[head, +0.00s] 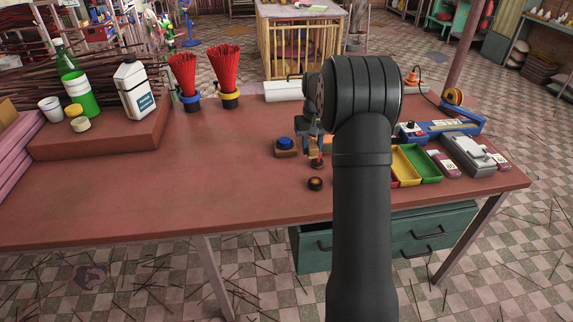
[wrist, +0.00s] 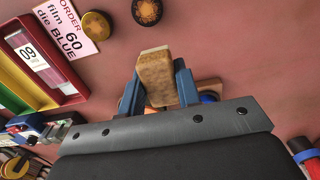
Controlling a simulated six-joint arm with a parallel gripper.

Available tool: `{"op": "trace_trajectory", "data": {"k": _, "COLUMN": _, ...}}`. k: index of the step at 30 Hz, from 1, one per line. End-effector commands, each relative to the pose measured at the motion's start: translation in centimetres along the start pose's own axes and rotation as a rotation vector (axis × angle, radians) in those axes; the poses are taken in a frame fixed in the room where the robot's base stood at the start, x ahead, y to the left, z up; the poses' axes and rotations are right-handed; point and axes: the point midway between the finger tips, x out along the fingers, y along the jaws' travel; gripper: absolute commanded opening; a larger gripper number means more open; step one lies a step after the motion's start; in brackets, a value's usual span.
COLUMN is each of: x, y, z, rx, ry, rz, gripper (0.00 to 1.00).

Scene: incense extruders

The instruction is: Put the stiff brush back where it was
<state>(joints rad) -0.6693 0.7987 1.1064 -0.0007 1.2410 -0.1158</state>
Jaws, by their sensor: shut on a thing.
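My gripper (wrist: 158,88) is shut on a tan block-like thing with a pale end, which I take to be the stiff brush (wrist: 156,78). It sits between the two blue fingers in the wrist view, above the table. In the head view my gripper (head: 316,145) is over the middle of the table, partly hidden by my arm, and the brush cannot be made out clearly. A wooden block with a blue disc (head: 285,146) stands just left of my gripper; part of it shows behind the fingers in the wrist view (wrist: 208,97).
Yellow (head: 406,166) and green (head: 429,165) trays are right of my arm. Red incense bundles (head: 228,70) stand behind. The table's left front is clear.

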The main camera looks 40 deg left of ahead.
Motion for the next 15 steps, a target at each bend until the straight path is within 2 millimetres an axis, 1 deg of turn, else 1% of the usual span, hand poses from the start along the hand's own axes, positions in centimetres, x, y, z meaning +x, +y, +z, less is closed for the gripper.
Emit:
{"op": "trace_trajectory", "data": {"k": 1, "x": 0.9, "y": -1.2, "z": -0.7, "rx": -0.005, "ry": -0.002, "rz": 0.0, "gripper": 0.09}}
{"op": "trace_trajectory", "data": {"k": 3, "x": 1.9, "y": -2.6, "z": -1.6, "rx": -0.004, "ry": -0.001, "rz": 0.0, "gripper": 0.09}}
{"op": "trace_trajectory", "data": {"k": 9, "x": 4.3, "y": -6.0, "z": -3.8, "rx": -0.002, "ry": 0.0, "rz": 0.0, "gripper": 0.09}}
{"op": "trace_trajectory", "data": {"k": 12, "x": 5.0, "y": -7.0, "z": -4.5, "rx": -0.001, "ry": 0.001, "rz": 0.0, "gripper": 0.09}}
{"op": "trace_trajectory", "data": {"k": 15, "x": 5.3, "y": -7.4, "z": -4.7, "rx": 0.0, "ry": 0.001, "rz": 0.0, "gripper": 0.09}}
